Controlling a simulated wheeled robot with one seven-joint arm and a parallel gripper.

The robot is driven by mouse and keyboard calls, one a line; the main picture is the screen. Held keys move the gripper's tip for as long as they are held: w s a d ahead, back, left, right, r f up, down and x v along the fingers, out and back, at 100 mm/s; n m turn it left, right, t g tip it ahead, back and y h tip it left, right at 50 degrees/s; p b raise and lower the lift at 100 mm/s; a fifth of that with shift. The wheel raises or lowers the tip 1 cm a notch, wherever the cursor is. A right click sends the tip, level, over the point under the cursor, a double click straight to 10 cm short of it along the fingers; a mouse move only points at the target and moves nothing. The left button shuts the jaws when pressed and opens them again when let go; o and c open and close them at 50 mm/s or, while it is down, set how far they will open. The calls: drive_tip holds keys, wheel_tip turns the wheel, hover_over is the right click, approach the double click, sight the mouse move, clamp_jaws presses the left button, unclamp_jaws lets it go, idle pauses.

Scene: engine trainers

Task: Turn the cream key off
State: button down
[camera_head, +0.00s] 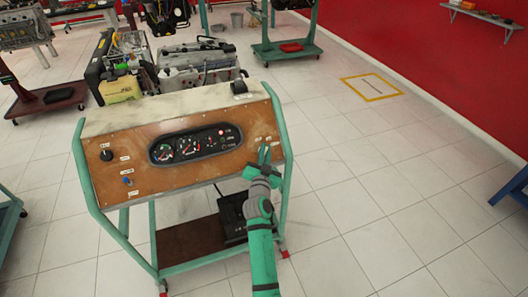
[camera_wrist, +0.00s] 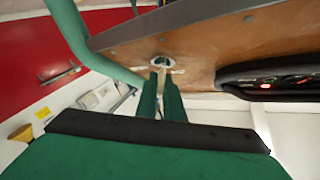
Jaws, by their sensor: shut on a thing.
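The cream key (camera_wrist: 161,76) sits in a round metal switch on the brown wooden panel (camera_wrist: 190,42), near the panel's end. In the wrist view my gripper (camera_wrist: 162,88) is shut on the key, with one green finger on each side. In the head view my gripper (camera_head: 264,155) is at the right end of the panel (camera_head: 185,178), and the key itself is hidden or too small to make out there. The fingers cover most of the key, so I cannot tell its exact turn.
A gauge cluster (camera_head: 195,144) with a lit red lamp (camera_head: 222,141) is left of my gripper. A black knob (camera_head: 106,156) and a blue switch (camera_head: 127,181) are at the panel's left. The green frame (camera_head: 284,150) stands close by. Tiled floor (camera_head: 400,190) is clear to the right.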

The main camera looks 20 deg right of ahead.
drive_tip(key=shift+d+r+n+t+y, duration=0.25)
drive_tip(key=shift+n+t+y, duration=0.15)
drive_tip(key=shift+n, duration=0.2)
drive_tip(key=shift+d+r+n+t+y, duration=0.1)
drive_tip(key=shift+r+n+t+y, duration=0.1)
drive_tip(key=shift+n+t+y, duration=0.3)
drive_tip(key=shift+n+y, duration=0.5)
drive_tip(key=shift+n, duration=0.3)
drive_tip(key=shift+n+t+y, duration=0.3)
drive_tip(key=shift+n, duration=0.2)
drive_tip(key=shift+w+a+n+y, duration=0.1)
drive_tip(key=shift+a+n+y, duration=0.05)
drive_tip(key=shift+n+y, duration=0.4)
drive_tip(key=shift+f+n+t+y, duration=0.2)
drive_tip(key=shift+n+t+y, duration=0.1)
drive_tip(key=shift+n+y, duration=0.75)
drive_tip(key=shift+f+n+y, duration=0.1)
drive_tip(key=shift+n+y, duration=0.5)
drive_tip(key=shift+n, duration=0.4)
drive_tip(key=shift+a+y, duration=0.1)
drive_tip(key=shift+y, duration=0.2)
